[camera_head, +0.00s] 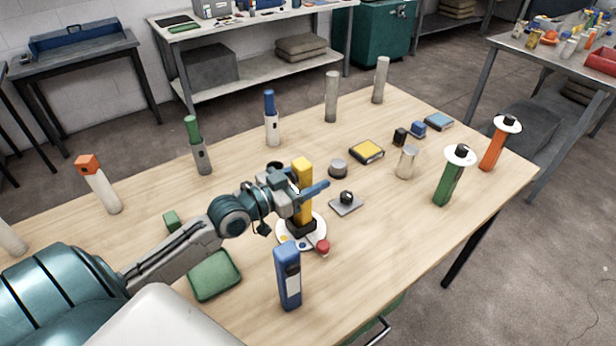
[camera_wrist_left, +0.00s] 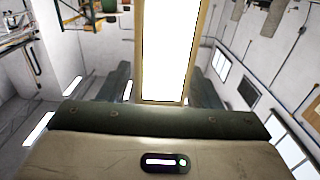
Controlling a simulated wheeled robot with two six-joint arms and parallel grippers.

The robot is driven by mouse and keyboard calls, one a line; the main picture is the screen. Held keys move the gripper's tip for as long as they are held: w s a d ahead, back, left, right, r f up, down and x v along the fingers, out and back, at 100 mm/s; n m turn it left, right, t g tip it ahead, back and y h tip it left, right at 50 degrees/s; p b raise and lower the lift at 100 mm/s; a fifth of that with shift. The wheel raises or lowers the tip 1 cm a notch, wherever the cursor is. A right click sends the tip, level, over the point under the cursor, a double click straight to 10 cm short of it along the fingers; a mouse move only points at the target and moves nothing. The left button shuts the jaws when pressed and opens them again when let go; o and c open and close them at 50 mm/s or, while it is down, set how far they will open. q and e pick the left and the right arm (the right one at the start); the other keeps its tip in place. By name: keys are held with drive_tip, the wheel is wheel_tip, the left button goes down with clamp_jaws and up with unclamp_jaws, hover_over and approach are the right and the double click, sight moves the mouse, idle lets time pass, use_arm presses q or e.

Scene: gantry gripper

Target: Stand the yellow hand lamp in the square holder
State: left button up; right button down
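The yellow hand lamp (camera_head: 302,174) stands upright near the table's middle. Its lower end meets a dark block, which looks like the square holder (camera_head: 301,226), on a white round plate; how deep it sits is hidden. My left gripper (camera_head: 308,190) is around the lamp's middle, one finger crossing in front. In the left wrist view, the lamp's bright white face (camera_wrist_left: 170,50) with its tan edges is between the two dark fingers (camera_wrist_left: 160,82). A thin gap shows beside the left finger, so the gripper looks slightly open. My right gripper is not in view.
A blue hand lamp (camera_head: 288,276) stands close in front, and a red knob (camera_head: 322,247) is at the plate's edge. A green tray (camera_head: 215,275) lies left of it. A small grey plate with a black knob (camera_head: 346,200) is to the right. Several upright lamps and cylinders stand farther off.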

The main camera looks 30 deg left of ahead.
use_arm(q)
drive_tip(key=shift+r+p, duration=0.25)
drive_tip(key=shift+p, duration=0.05)
drive_tip(key=shift+s+a+f, duration=0.1)
drive_tip(key=shift+s+a, duration=0.1)
drive_tip(key=shift+s, duration=0.15)
drive_tip(key=p+v, duration=0.8)
drive_tip(key=v, duration=0.3)
drive_tip(key=shift+s+p, duration=0.15)
drive_tip(key=shift+p, duration=0.2)
drive_tip(key=shift+f, duration=0.1)
